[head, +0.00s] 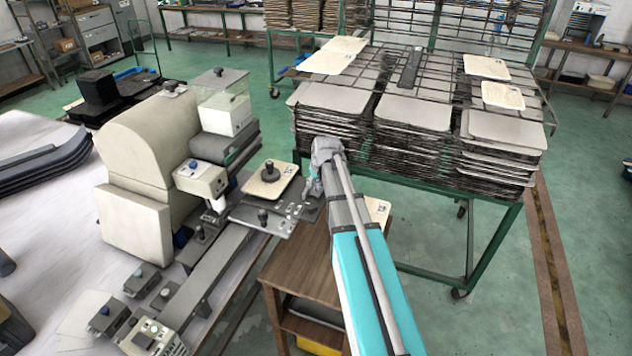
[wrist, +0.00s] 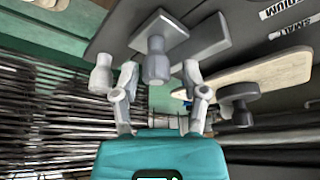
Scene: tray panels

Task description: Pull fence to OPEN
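My gripper (head: 313,187) is at the right end of the dark panel (head: 270,219) beside the beige machine. In the wrist view my gripper (wrist: 160,76) is open, its two fingers apart. A grey knob (wrist: 156,66) on a small square plate (wrist: 160,32) appears between the fingertips, with visible gaps on both sides. I cannot tell its depth relative to the fingers. A second grey knob (wrist: 101,76) is left of the left finger. I cannot tell which part is the fence, and no OPEN label is readable.
A dark knob (wrist: 238,93) on a beige board (wrist: 262,76) is right of the fingers. The panel carries MEDIUM and SMALT labels (wrist: 285,28). A green rack (head: 478,236) with stacked boards stands close on the right. A wooden cabinet (head: 300,262) is below my arm.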

